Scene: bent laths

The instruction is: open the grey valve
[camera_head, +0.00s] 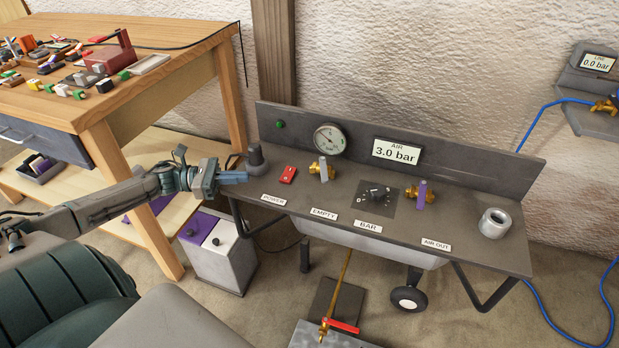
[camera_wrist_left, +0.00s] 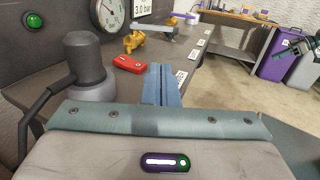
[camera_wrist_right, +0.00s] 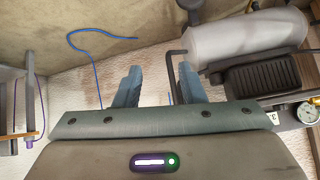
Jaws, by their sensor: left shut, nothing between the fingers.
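The grey valve (camera_head: 323,170) is a brass valve with a pale grey lever, on the panel behind the EMPTY label. Its lever runs up-down in the head view, across the brass body. It also shows in the left wrist view (camera_wrist_left: 133,42), beyond the red switch. My left gripper (camera_head: 245,178) is shut and empty over the panel's left end, left of the red switch and apart from the valve. Its closed fingers show in the left wrist view (camera_wrist_left: 162,85). My right gripper (camera_wrist_right: 160,85) is open and empty, seen only in its own wrist view.
The red POWER switch (camera_head: 288,174) and a dark knob post (camera_head: 256,158) stand near my left gripper. A purple-levered valve (camera_head: 421,193), a dial (camera_head: 376,194) and a grey ring (camera_head: 495,223) are farther right. The display (camera_head: 396,152) reads 3.0 bar. A red-handled valve (camera_head: 343,326) is low in front.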

